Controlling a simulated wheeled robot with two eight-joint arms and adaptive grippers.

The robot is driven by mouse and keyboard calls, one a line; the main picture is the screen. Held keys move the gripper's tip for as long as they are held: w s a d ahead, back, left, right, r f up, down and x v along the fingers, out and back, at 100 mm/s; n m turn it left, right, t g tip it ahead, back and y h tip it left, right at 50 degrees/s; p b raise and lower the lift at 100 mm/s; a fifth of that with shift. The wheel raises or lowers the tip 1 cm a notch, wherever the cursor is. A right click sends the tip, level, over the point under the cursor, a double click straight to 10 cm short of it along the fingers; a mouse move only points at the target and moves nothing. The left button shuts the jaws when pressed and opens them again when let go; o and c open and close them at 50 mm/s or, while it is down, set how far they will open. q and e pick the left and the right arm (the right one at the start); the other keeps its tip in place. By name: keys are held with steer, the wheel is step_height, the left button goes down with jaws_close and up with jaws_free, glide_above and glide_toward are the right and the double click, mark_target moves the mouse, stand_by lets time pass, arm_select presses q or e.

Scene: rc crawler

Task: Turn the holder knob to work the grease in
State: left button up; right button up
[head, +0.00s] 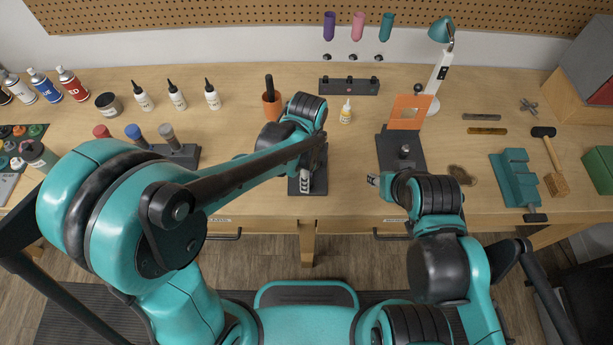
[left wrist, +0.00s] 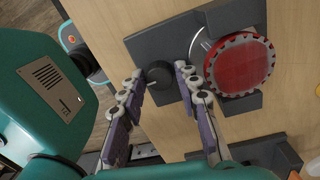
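In the left wrist view, a dark grey holder (left wrist: 150,42) stands on the wooden bench, with a round black knob (left wrist: 158,74) on its side. A red toothed disc (left wrist: 239,66) with a silver part beside it sits at the holder. My left gripper (left wrist: 160,80) is open, one finger on each side of the knob. I cannot tell whether either finger touches it. In the head view, the dark holder base (head: 317,188) shows under my left gripper, which hides most of the holder. My right gripper (head: 373,180) is over the bench's front edge; its fingers are too small to judge.
A dark stand with an orange plate (head: 408,112) is right of the holder. A small yellow-capped bottle (head: 345,114) and a black rack (head: 349,86) stand behind it. A teal vise (head: 516,180) and a mallet (head: 553,170) lie right.

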arm_select(q)
step_height(320, 180, up, 12)
steer(key=shift+w, duration=0.25)
stand_by(0.5)
stand_by(0.4)
steer(key=s+a+f+n+t, duration=0.1)
steer(key=s+a+n+t, duration=0.2)
steer(key=a+n, duration=0.6)
steer(key=s+a+f+n+t+b, duration=0.1)
steer(key=s+a+f+n+t, duration=0.1)
steer(key=a+n, duration=0.6)
steer(key=s+n+t, duration=0.1)
steer(key=n+t, duration=0.1)
steer(key=shift+s+a+n+t+b, duration=0.3)
steer(key=shift+s+a+n+t, duration=0.05)
steer(key=shift+n+t, duration=0.05)
